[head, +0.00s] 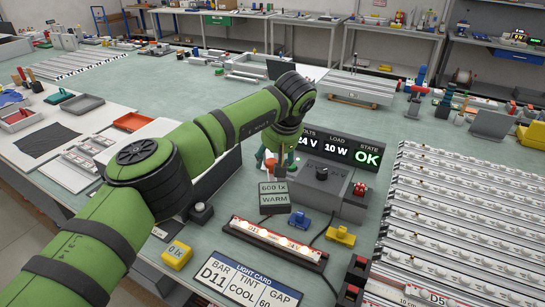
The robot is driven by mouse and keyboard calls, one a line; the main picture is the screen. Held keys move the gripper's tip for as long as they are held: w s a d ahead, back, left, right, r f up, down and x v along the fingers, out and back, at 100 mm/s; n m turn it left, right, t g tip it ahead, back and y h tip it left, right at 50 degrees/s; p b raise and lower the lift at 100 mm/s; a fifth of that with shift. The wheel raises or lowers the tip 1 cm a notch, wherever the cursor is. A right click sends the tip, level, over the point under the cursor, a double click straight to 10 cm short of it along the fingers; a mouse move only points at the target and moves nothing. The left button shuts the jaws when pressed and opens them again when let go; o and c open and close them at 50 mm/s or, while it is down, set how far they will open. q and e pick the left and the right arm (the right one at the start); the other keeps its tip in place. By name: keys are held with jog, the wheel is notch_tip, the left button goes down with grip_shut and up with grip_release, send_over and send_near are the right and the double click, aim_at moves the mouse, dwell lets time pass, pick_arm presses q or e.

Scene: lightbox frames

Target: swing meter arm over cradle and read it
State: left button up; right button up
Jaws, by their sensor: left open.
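The meter (273,197) is a small dark box whose display reads "600 lx WARM". It is left of the power supply and beyond the cradle (262,246), a dark tray with red ends holding a lit strip. My left gripper (270,164) is open, just above and behind the meter display; my forearm hides part of it. I cannot tell whether it touches the meter arm. The light card (248,284) in front of the cradle reads "BAR D11, TINT COOL, GAP 60". My right gripper is out of view.
The power supply (340,150) reads "24 V, 10 W, OK". Blue (298,221) and yellow (341,236) clamps sit near the cradle. Rows of light bars (460,215) fill the right. A yellow block (176,254) lies left of the cradle.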

pick_arm(q)
jog(key=v, duration=1.1)
jog(key=shift+r, duration=0.4)
